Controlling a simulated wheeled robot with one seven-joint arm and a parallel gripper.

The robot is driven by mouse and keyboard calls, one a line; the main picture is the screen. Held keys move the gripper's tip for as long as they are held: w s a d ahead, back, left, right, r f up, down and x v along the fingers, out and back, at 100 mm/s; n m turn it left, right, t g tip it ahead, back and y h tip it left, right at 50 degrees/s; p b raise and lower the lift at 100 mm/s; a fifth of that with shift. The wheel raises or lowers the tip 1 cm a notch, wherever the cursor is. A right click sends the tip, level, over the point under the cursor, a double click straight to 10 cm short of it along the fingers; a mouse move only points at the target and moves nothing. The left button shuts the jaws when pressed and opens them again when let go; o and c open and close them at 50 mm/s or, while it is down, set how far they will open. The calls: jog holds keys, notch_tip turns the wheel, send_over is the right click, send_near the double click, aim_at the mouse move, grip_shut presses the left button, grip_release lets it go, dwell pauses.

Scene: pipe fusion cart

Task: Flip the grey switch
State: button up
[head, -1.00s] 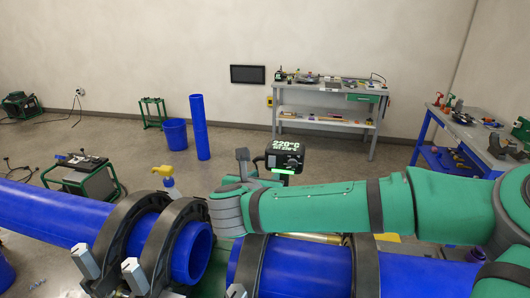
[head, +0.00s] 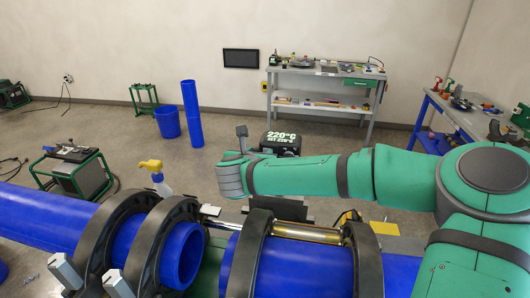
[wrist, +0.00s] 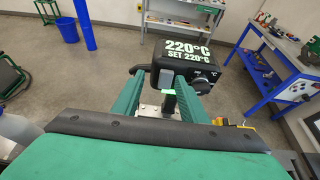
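The black control box (wrist: 185,60), reading "220°C SET 220°C", is straight ahead in the wrist view. A small grey part that looks like the grey switch (wrist: 172,78) is on the lower left of its face, left of a round black knob (wrist: 204,82). My gripper (wrist: 160,86) is open, its two green fingers apart in front of the box. The right finger reaches close to the grey part; I cannot tell whether they touch. In the head view my arm covers the lower face of the box (head: 281,139), and the switch is hidden.
Blue pipes (head: 285,270) in black clamps (head: 245,260) lie across the front, with a brass-coloured cylinder (head: 307,232) between clamps. A yellow-topped spray bottle (head: 158,180) stands left. A workbench (head: 325,75) is at the back wall, a blue-framed table (head: 440,110) at the right.

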aim_at(266, 150)
jog(key=w, duration=0.1)
jog(key=w+d+f, duration=0.1)
jog(key=shift+w+d, duration=0.3)
jog(key=shift+d, duration=0.35)
grip_shut()
jog(key=shift+s+a+f+t, duration=0.2)
jog(key=shift+s+a+t, duration=0.15)
jog(key=shift+a+t, duration=0.25)
